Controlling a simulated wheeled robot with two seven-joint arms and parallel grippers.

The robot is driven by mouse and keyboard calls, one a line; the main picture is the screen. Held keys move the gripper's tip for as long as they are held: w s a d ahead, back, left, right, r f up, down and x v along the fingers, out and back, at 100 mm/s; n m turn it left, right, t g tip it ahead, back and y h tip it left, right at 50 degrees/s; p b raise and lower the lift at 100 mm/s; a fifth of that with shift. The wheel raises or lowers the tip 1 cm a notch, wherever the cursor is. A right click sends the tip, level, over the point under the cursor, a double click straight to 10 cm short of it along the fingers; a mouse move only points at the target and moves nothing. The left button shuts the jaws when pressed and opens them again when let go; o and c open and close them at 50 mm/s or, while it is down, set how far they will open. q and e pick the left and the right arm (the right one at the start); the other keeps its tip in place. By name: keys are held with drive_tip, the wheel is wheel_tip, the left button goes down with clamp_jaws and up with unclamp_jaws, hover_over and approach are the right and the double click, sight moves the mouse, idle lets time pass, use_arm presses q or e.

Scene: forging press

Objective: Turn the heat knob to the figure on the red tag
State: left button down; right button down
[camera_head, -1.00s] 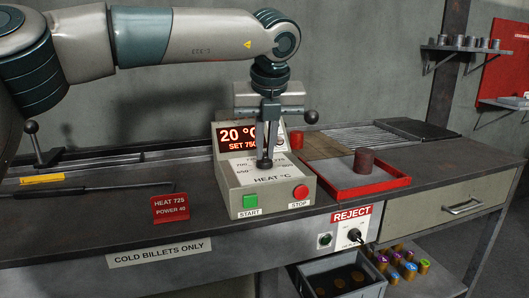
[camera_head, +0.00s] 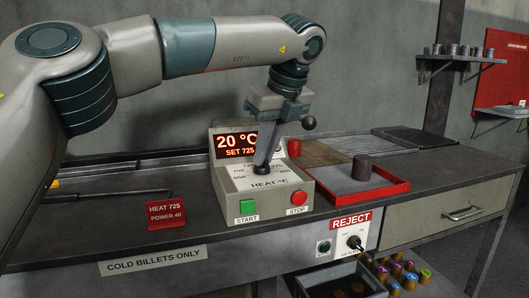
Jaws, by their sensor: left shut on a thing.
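The red tag (camera_head: 166,214) stands on the bench and reads HEAT 725, POWER 40. The control box (camera_head: 232,199) has a display (camera_head: 237,145) that reads 20 °C, SET 725. The heat knob (camera_head: 261,170) is on its sloped face, above the words HEAT °C. My left gripper (camera_head: 263,163) is shut on the knob and tilted, its fingers leaning down to the left. The fingers hide part of the dial figures. My right gripper is not in view.
A green START button (camera_head: 247,207) and a red STOP button (camera_head: 299,198) sit low on the box. A red-rimmed tray (camera_head: 372,195) with a dark billet (camera_head: 361,168) is to the right. A REJECT panel (camera_head: 350,222) is on the bench front.

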use_arm(q)
drive_tip(key=shift+r, duration=0.1)
drive_tip(key=c, duration=1.9)
unclamp_jaws()
drive_tip(key=shift+o, duration=0.2)
